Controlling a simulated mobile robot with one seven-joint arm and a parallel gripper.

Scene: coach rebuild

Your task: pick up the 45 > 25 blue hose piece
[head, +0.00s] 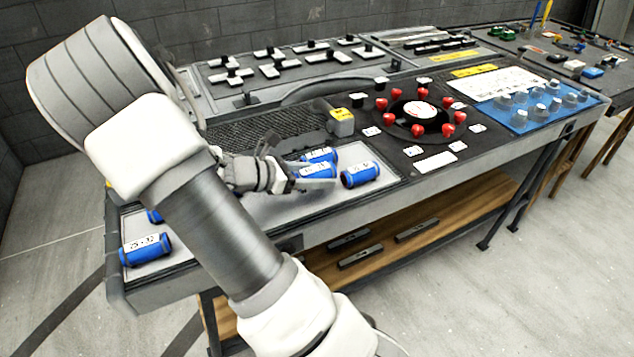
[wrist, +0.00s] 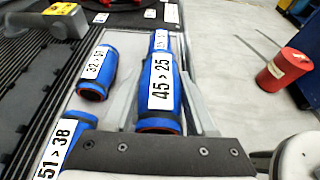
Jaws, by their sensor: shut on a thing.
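The blue hose piece labelled 45 > 25 (wrist: 161,85) lies lengthwise between the two grey fingers of my gripper (wrist: 163,100) in the wrist view. The fingers are shut on its sides, and its near end is close to the dark gripper body. In the head view my gripper (head: 312,184) is at the light tray on the bench, and the held piece (head: 315,171) shows partly behind a finger. I cannot tell whether it touches the tray.
Pieces marked 32 (wrist: 98,72) and 51 > 38 (wrist: 62,143) lie to the left. Another piece (head: 146,249) is at the bench's left end. A red canister (wrist: 284,68) stands on the floor.

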